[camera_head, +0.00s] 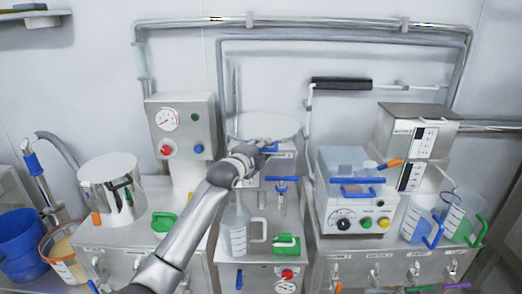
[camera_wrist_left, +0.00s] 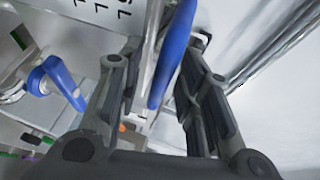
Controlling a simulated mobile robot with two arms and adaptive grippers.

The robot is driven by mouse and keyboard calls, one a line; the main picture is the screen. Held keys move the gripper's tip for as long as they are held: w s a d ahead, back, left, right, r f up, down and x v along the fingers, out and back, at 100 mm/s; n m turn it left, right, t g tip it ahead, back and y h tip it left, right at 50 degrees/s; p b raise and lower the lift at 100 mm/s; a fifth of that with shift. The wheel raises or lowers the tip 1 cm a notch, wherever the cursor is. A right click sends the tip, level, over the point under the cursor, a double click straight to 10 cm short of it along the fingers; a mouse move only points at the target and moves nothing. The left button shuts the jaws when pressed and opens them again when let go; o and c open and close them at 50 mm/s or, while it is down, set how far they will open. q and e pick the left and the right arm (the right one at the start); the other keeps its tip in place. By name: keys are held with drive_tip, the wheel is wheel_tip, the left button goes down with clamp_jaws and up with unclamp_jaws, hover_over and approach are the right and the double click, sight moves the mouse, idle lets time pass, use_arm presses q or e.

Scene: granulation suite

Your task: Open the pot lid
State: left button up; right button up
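A round pale lid or vessel top (camera_head: 265,125) stands at the back centre in the head view, on the middle unit. I cannot tell whether this lid is open. A blue handle (camera_head: 269,149) shows at its front edge, partly hidden by my left gripper (camera_head: 255,152). In the left wrist view, a long blue bar (camera_wrist_left: 172,55) runs between the fingers of my left gripper (camera_wrist_left: 158,85). The fingers are apart, with a gap to the bar visible on the right side. My right gripper is not in view.
A steel pot (camera_head: 110,172) stands on the left bench. A control box (camera_head: 183,140) stands left, a blue-handled unit (camera_head: 355,190) right. Pipes run along the wall.

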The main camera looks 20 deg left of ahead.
use_arm(q)
clamp_jaws()
drive_tip(key=shift+r, duration=0.1)
